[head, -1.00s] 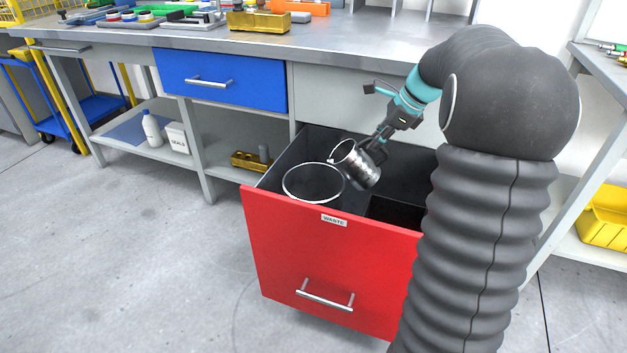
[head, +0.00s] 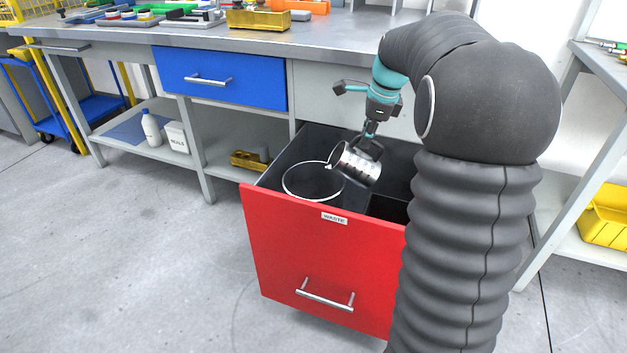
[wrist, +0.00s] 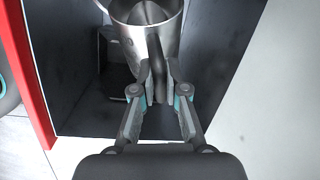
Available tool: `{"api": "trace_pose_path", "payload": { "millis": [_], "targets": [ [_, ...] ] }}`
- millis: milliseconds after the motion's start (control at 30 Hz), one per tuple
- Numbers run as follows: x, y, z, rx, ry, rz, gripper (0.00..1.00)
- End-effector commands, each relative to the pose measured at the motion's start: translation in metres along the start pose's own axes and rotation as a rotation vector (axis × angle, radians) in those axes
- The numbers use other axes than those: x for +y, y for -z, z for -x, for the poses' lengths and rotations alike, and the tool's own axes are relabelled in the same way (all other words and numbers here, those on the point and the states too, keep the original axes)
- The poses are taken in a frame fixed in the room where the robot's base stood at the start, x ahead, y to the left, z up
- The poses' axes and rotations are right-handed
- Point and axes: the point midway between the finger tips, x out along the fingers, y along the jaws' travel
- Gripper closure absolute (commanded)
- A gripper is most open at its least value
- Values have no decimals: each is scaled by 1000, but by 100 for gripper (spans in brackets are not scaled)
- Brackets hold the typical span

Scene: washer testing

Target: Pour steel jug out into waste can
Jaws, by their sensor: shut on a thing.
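The steel jug (head: 358,166) is tilted, its mouth toward the left, over the right rim of the waste can (head: 290,194). The can is a dark round bin with a pale rim, standing inside the open red drawer labelled WASTE. My gripper (head: 372,143) is above and to the right of the can, shut on the jug's handle. In the wrist view my gripper (wrist: 159,100) has the handle between its fingers, and the jug (wrist: 135,38) shows at the top. No liquid stream is visible, and the jug's contents cannot be made out.
The red drawer front (head: 325,265) stands out from under the grey workbench (head: 340,40). A darker compartment (head: 388,208) lies right of the can. A closed blue drawer (head: 220,80) is at the left. The floor on the left is clear.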

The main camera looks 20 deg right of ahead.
Motion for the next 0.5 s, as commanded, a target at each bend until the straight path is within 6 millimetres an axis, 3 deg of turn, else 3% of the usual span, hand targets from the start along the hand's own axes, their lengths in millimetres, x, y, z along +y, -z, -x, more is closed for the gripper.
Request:
{"api": "trace_pose_path", "payload": {
  "millis": [500],
  "targets": [
    [1, -14, 1, 127, 8, 21, 100]
  ]
}}
